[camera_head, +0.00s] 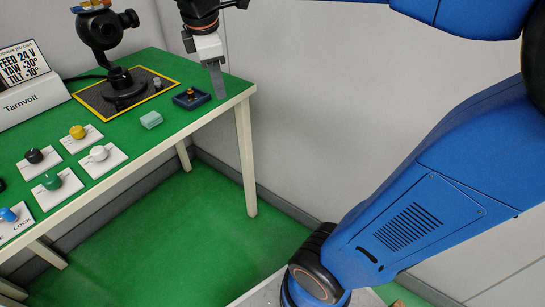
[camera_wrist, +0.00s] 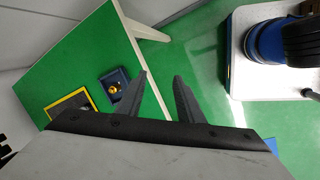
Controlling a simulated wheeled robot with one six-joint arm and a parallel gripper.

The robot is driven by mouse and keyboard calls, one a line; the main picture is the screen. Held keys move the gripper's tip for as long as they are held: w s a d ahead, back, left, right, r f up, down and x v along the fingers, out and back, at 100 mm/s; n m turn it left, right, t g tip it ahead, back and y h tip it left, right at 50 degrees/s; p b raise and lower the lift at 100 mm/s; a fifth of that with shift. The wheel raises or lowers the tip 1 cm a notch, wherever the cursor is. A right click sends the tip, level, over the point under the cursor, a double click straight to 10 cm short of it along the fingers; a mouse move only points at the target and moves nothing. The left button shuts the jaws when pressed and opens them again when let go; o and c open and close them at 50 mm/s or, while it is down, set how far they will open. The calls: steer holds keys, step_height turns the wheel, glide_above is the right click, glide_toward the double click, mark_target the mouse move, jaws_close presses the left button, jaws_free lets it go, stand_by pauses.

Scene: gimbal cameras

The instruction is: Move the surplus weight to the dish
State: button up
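A small dark blue dish (camera_head: 181,101) sits on the green table near its right edge. A small brass-coloured weight (camera_head: 191,93) stands inside it; both the dish (camera_wrist: 107,77) and the weight (camera_wrist: 114,90) show in the wrist view. My gripper (camera_head: 217,88) hangs fingers down close to the dish, on its right in the head view. In the wrist view its two fingers (camera_wrist: 161,78) are apart with nothing between them. A black gimbal (camera_head: 104,30) stands on a dark mat with a yellow border (camera_head: 90,97). A small grey piece (camera_head: 157,83) is on that mat.
A pale green block (camera_head: 151,119) lies in front of the mat. Several knobs on white plates, such as the yellow knob (camera_head: 78,132), fill the table's left part. A sign (camera_head: 32,80) stands behind them. A wall runs behind the table.

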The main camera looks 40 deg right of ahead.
steer(key=s+d+f+m+t+y, duration=0.1)
steer(key=s+d+f+m, duration=0.1)
steer(key=s+f+m, duration=0.5)
steer(key=s+d+f+m+t+y, duration=0.1)
steer(key=s+d+f+m, duration=0.1)
steer(key=s+f+m, duration=0.5)
steer(key=s, duration=0.4)
steer(key=shift+f+m, duration=0.15)
steer(key=shift+m, duration=0.25)
